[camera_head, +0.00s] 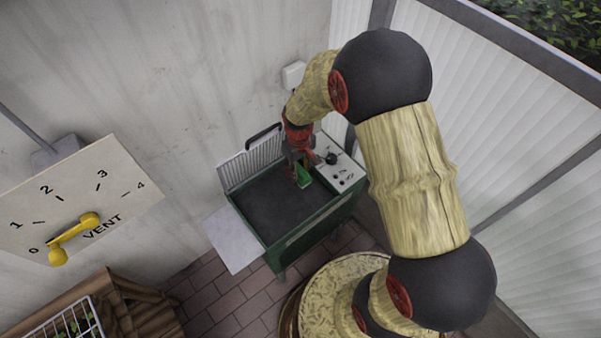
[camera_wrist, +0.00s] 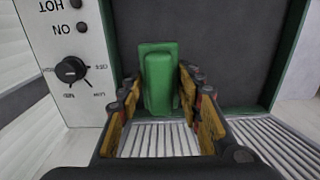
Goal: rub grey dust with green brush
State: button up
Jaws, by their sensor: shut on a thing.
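The green brush (camera_head: 304,179) is at the tip of my gripper (camera_head: 299,170), over the right part of a green-framed unit's dark grey top (camera_head: 262,209). In the wrist view the brush (camera_wrist: 160,70) stands between the two fingers of my gripper (camera_wrist: 160,92), which is shut on it. The brush's underside is hidden, so I cannot tell whether it touches the top. The dark top (camera_wrist: 222,45) looks evenly grey. I cannot make out the grey dust apart from it.
A white control panel (camera_head: 341,167) with a black knob is close to the right of my gripper. A ribbed pale panel (camera_head: 245,163) stands along the back of the unit. A pale side shelf (camera_head: 233,240) is at its left. A vent dial (camera_head: 78,205) with a yellow handle is far left.

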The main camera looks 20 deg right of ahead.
jog(key=shift+r+p, duration=0.8)
jog(key=shift+r, duration=0.6)
